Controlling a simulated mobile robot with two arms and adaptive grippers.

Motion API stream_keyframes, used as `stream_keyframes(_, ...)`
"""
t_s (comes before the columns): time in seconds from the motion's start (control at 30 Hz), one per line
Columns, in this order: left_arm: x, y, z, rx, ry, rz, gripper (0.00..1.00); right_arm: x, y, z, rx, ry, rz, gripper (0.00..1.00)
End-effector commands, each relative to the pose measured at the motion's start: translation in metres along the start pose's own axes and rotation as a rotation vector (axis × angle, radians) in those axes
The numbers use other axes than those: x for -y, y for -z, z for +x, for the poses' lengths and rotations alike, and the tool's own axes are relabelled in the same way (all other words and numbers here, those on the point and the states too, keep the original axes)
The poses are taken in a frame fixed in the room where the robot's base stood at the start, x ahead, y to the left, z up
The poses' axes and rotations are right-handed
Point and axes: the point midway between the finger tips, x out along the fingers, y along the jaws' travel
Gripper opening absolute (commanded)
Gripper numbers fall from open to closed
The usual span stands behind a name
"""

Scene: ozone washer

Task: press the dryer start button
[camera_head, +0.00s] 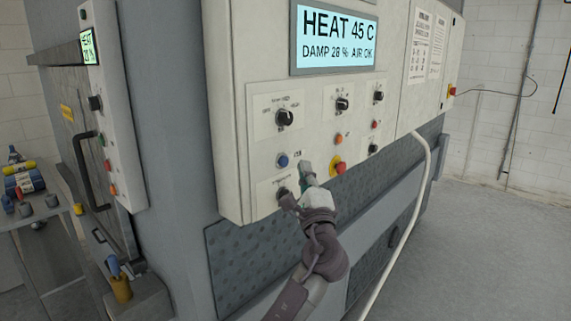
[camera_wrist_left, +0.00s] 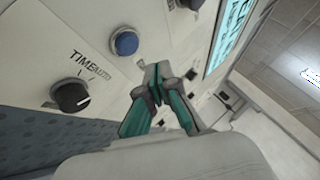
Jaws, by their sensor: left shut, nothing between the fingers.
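The dryer control panel (camera_head: 262,140) carries several knobs and coloured buttons below a lit screen (camera_head: 338,38). A blue button (camera_head: 283,160) sits at its lower left; it also shows in the left wrist view (camera_wrist_left: 125,42). I cannot read which button is labelled start. My left gripper (camera_head: 306,168) is shut and empty, just right of the blue button in the head view, its tips close to the panel. Its teal-padded fingertips (camera_wrist_left: 156,82) meet in the left wrist view. I cannot tell whether they touch the panel, and they hide part of it. My right gripper is out of view.
A black knob (camera_wrist_left: 70,95) lies below the blue button. An orange button (camera_head: 338,140) and a red knob on yellow (camera_head: 340,168) are to the right. A pale hose (camera_head: 413,215) runs down the machine. The floor (camera_head: 490,245) at right is clear.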

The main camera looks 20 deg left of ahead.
Motion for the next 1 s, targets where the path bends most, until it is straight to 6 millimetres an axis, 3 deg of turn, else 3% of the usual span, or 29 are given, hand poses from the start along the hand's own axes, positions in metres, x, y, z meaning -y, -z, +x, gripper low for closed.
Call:
stream_keyframes(0.3,0.013,0.013,-0.018,0.0,0.0,0.0,0.0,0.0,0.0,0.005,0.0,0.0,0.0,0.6)
stream_keyframes(1.0,0.013,0.013,-0.018,0.0,-0.001,0.0,0.0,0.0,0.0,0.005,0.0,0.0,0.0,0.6)
